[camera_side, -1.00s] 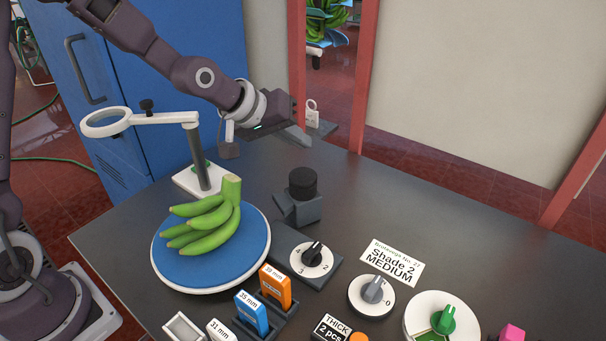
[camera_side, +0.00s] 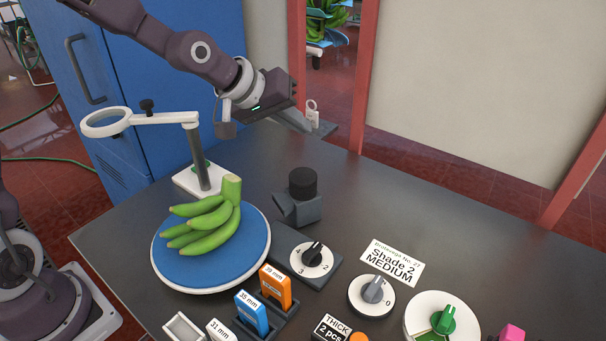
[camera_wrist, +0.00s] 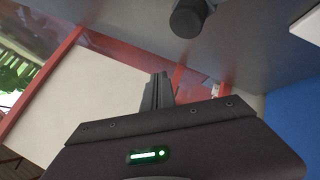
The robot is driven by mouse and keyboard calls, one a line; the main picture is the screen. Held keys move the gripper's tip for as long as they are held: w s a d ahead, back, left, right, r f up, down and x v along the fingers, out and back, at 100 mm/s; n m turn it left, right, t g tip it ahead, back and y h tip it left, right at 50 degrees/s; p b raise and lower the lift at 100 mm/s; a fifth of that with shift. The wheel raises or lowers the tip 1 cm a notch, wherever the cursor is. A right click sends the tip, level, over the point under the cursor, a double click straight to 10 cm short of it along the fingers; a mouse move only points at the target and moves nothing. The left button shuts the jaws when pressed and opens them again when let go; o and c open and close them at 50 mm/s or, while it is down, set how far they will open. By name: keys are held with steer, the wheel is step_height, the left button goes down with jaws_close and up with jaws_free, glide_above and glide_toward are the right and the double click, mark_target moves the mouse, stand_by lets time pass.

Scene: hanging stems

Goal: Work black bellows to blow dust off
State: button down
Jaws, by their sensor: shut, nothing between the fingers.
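The black bellows (camera_side: 303,184) stand on a grey angled base (camera_side: 299,208) on the dark table, behind the dial marked 2 and 3. They also show at the top of the wrist view (camera_wrist: 187,20). My gripper (camera_side: 306,125) is above the table's far edge, up and behind the bellows and apart from them. Its fingers also show in the wrist view (camera_wrist: 158,88), together and empty. A bunch of green bananas (camera_side: 205,222) lies on the round blue pad (camera_side: 175,268), left of the bellows. No dust can be made out.
A magnifier on a post (camera_side: 201,160) stands behind the bananas. Dials (camera_side: 371,295), a green knob (camera_side: 440,320), a Shade 2 card (camera_side: 391,263) and orange and blue gauge blocks (camera_side: 275,285) fill the front. The table right of the bellows is clear.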

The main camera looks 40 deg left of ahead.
mark_target(306, 174)
steer(key=shift+f, duration=4.2)
steer(key=shift+f, duration=0.4)
steer(key=shift+f, duration=1)
steer(key=shift+r, duration=1.4)
steer(key=shift+r, duration=2.55)
